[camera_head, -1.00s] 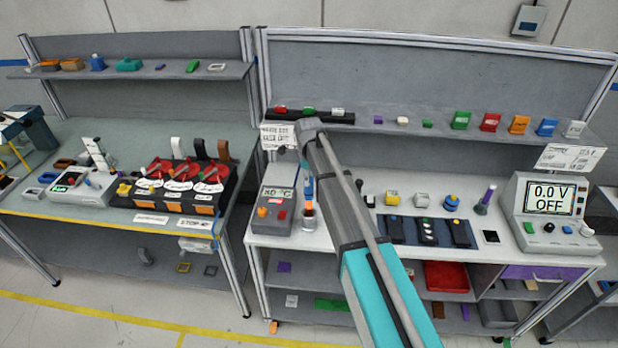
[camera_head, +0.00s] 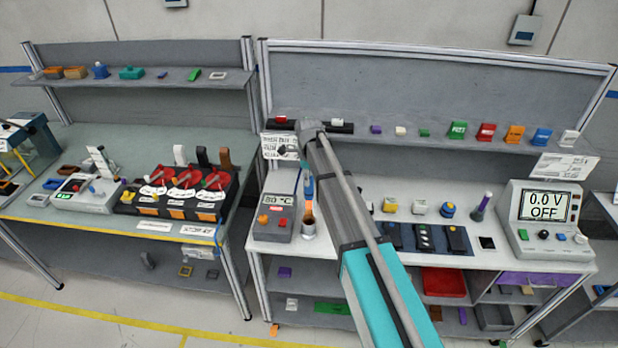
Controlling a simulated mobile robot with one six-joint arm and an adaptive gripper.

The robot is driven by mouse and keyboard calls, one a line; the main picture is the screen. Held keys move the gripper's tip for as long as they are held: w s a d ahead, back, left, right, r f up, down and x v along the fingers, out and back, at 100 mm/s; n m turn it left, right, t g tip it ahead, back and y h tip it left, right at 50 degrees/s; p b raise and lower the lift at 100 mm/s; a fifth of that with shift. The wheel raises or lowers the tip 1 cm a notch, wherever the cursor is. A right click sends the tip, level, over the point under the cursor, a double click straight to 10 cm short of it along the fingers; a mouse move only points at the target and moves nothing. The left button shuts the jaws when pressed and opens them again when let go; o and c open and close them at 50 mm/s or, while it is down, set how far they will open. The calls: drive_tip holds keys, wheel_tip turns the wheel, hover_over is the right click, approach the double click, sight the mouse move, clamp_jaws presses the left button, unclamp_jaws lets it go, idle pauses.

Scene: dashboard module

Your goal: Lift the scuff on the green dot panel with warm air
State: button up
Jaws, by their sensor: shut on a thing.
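My gripper (camera_head: 305,163) hangs at the end of my arm over the left part of the right bench. It is shut on a slim blue tool (camera_head: 308,187) with an orange lower part, just above or in a small holder (camera_head: 308,229); I cannot tell if they touch. Beside it on the left stands a grey heater unit (camera_head: 273,216) with a display reading about 80 °C. Several dark panels lie on a dark blue mat to the right. The middle panel (camera_head: 425,238) shows small green and pale dots. A scuff is too small to make out.
Small coloured blocks and a blue knob (camera_head: 447,210) stand behind the panels. A meter (camera_head: 544,215) reading 0.0 V OFF stands at the right. A shelf (camera_head: 380,130) with small items runs above. My arm covers bench surface between holder and panels.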

drive_tip(key=shift+r+p, duration=1.9)
drive_tip(key=shift+r, duration=0.25)
